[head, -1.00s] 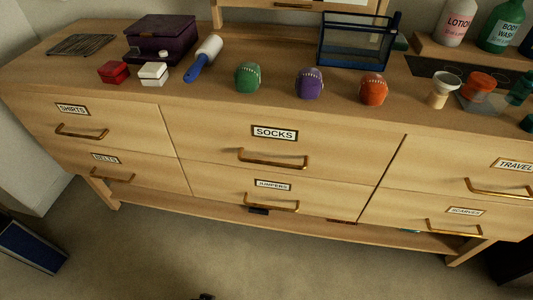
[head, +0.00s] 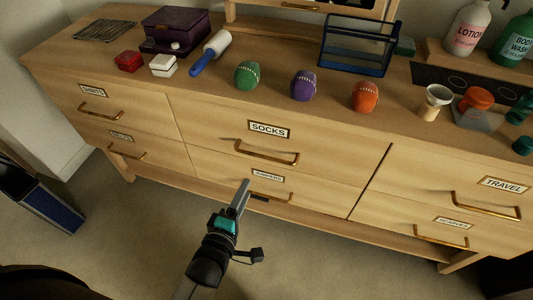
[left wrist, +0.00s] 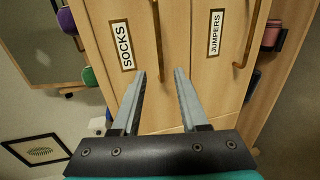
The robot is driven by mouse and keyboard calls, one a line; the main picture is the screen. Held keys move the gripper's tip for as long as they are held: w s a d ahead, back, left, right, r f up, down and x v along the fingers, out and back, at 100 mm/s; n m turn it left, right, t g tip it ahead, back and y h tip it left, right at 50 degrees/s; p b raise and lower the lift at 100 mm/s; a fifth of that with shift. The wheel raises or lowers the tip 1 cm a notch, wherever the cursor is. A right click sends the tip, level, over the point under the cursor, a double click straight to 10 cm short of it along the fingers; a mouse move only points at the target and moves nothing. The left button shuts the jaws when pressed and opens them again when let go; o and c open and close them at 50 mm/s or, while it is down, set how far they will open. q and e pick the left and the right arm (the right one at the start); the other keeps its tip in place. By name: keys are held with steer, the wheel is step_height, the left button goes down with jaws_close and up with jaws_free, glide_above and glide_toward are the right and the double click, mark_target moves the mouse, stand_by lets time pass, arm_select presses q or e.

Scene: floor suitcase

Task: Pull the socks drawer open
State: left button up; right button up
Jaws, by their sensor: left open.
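The socks drawer (head: 220,138) is shut in the top middle of the wooden dresser, with a SOCKS label (head: 269,129) and a brass bar handle (head: 266,155) below it. My left gripper (head: 244,184) is in front of the dresser, below and left of that handle, near the jumpers drawer. In the left wrist view, my left gripper (left wrist: 161,74) is open and empty. The socks handle (left wrist: 157,45) shows between and beyond its fingertips there, apart from them as far as I can tell. My right gripper is not in view.
The jumpers drawer handle (head: 270,198) is just right of my left gripper. Floor in front is clear.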

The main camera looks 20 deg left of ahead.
arm_select(q)
steer(key=b, duration=0.3)
glide_toward(262, 157)
steer(key=r+x, duration=0.1)
steer(key=x, duration=0.2)
steer(key=shift+f+b+x, duration=0.2)
steer(key=shift+b+x, duration=0.25)
steer(key=shift+x, duration=0.85)
steer(key=shift+f+b+x, duration=0.15)
steer(key=shift+b+x, duration=0.25)
steer(key=shift+x, duration=0.9)
steer(key=shift+f+b+x, duration=0.2)
steer(key=shift+b+x, duration=0.25)
steer(key=shift+x, duration=0.9)
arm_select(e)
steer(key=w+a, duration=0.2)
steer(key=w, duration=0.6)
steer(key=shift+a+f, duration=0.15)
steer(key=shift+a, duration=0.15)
arm_select(q)
steer(key=shift+s, duration=0.15)
jaws_close()
